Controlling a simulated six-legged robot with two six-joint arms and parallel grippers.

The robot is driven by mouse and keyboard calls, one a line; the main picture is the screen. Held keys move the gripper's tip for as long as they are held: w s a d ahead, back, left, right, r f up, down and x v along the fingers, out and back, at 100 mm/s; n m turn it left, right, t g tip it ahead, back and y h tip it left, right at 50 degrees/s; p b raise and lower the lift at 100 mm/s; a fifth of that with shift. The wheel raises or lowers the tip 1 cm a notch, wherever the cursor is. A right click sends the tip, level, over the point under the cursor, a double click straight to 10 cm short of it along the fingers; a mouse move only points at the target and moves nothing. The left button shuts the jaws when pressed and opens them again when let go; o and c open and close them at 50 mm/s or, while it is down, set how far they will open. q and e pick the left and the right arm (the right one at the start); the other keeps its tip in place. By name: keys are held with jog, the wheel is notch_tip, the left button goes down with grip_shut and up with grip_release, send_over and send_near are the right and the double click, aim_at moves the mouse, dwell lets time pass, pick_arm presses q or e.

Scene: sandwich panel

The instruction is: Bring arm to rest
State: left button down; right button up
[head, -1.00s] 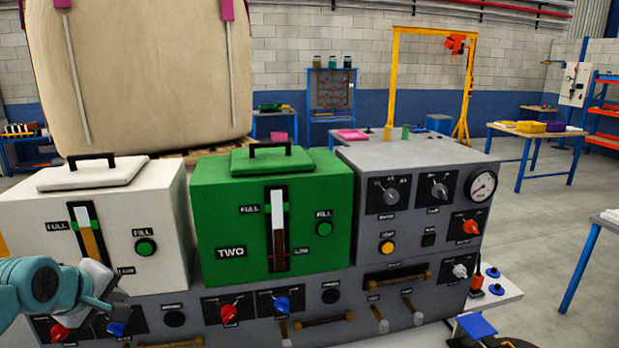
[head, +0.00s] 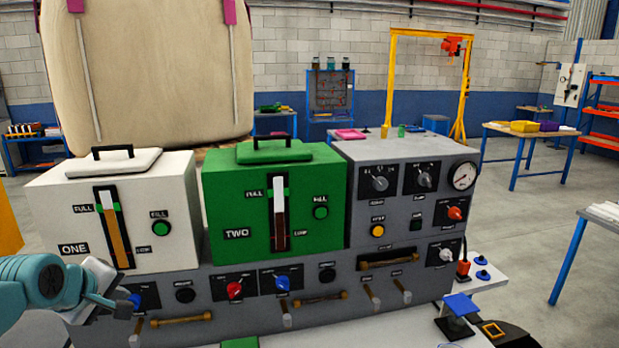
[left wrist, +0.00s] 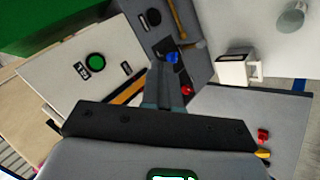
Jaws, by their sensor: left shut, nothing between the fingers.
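My left gripper (head: 126,306) comes in at the lower left of the head view, in front of the lower panel of the grey machine (head: 410,225). It is shut and empty. In the left wrist view its closed fingers (left wrist: 168,88) point at the panel near a blue knob (left wrist: 172,57) and a red knob (left wrist: 186,90). I cannot tell whether the fingertips touch anything. My right gripper is not seen in either view.
A white tank (head: 140,225) marked ONE and a green tank (head: 230,210) marked TWO stand on the machine. Several knobs and handles jut from the lower panel. A blue-topped block (head: 460,306) stands at the front right. Open floor (head: 520,240) lies to the right.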

pick_arm(q)
jog(key=s+d+f+m+g+h, duration=0.1)
jog(key=s+d+f+g, duration=0.3)
jog(key=f, duration=0.7)
jog(key=s+d+f+m+g+h, duration=0.1)
jog(key=d+f, duration=0.4)
jog(key=f, duration=0.5)
jog(key=s+d+f+m+g+h, duration=0.1)
jog(key=s+d+f+g, duration=0.3)
jog(key=f, duration=0.7)
jog(key=s+d+f+m, duration=0.3)
jog(key=s+d+f, duration=0.2)
jog(key=s, duration=0.4)
jog(key=s+d+f+m+h, duration=0.1)
jog(key=s+d+f+m, duration=0.3)
jog(key=s, duration=0.5)
notch_tip(320, 180, down, 3)
jog(key=shift+d+r+m, duration=0.2)
jog(key=shift+d+m, duration=0.1)
jog(key=shift+d, duration=0.35)
jog(key=shift+s, duration=0.1)
